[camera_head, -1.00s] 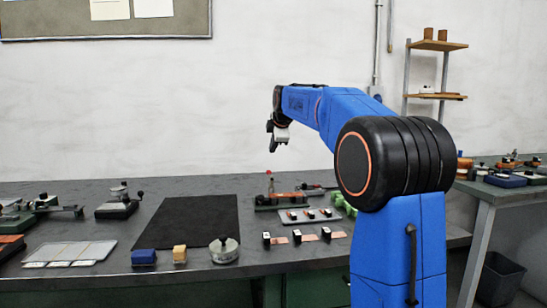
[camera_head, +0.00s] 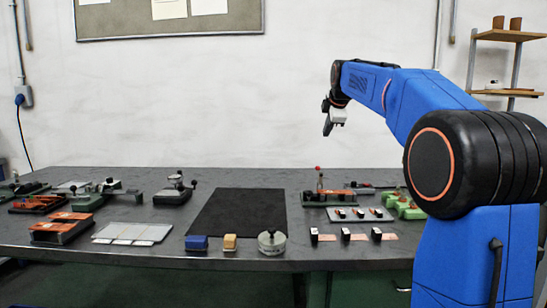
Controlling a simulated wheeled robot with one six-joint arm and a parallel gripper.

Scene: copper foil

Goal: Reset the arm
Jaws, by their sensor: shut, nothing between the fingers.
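My gripper (camera_head: 328,128) hangs from the end of my blue arm (camera_head: 410,98), high above the back of the bench and in front of the white wall. Its fingers point down and are shut with nothing between them. The arm reaches in from the right, bent at the large black joint. The gripper touches nothing.
The grey bench (camera_head: 150,260) holds a black mat (camera_head: 240,212), a blue block (camera_head: 196,243), a yellow block (camera_head: 230,242) and a round metal weight (camera_head: 271,242). Small copper-strip pieces (camera_head: 353,236) lie right of these. Orange-topped boxes (camera_head: 60,228) and devices stand left. Shelves (camera_head: 508,36) are at right.

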